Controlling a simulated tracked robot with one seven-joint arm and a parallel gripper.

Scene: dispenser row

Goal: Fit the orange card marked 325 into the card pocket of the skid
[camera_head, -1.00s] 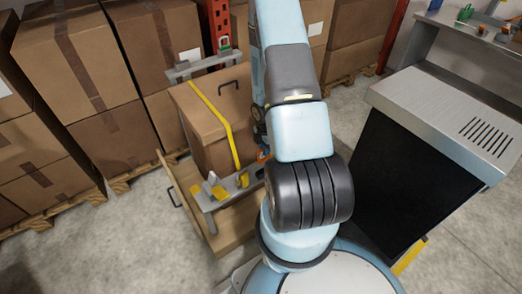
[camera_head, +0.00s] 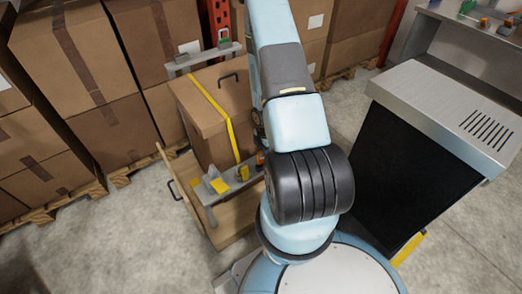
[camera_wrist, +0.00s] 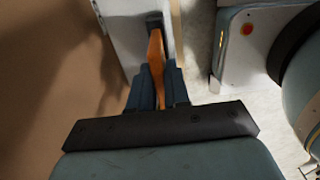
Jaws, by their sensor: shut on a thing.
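My gripper (camera_wrist: 158,90) is shut on the orange card (camera_wrist: 156,62) in the wrist view. The card is seen nearly edge-on between the blue fingers, so its number does not show. Its far end meets a dark holder (camera_wrist: 154,18) on a light grey rail (camera_wrist: 122,28); I cannot tell how far inside it is. In the head view my arm hides most of the gripper. The skid's grey rail (camera_head: 208,196) runs in front of a large brown carton (camera_head: 212,150) with a yellow strap. A small orange patch (camera_head: 260,158) shows beside my arm.
Stacked cartons on pallets (camera_head: 118,178) stand at the left and back. A grey-topped black cabinet (camera_head: 420,165) stands to the right of my arm. A bench (camera_head: 470,22) with small items is at the top right. The floor at front left is clear.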

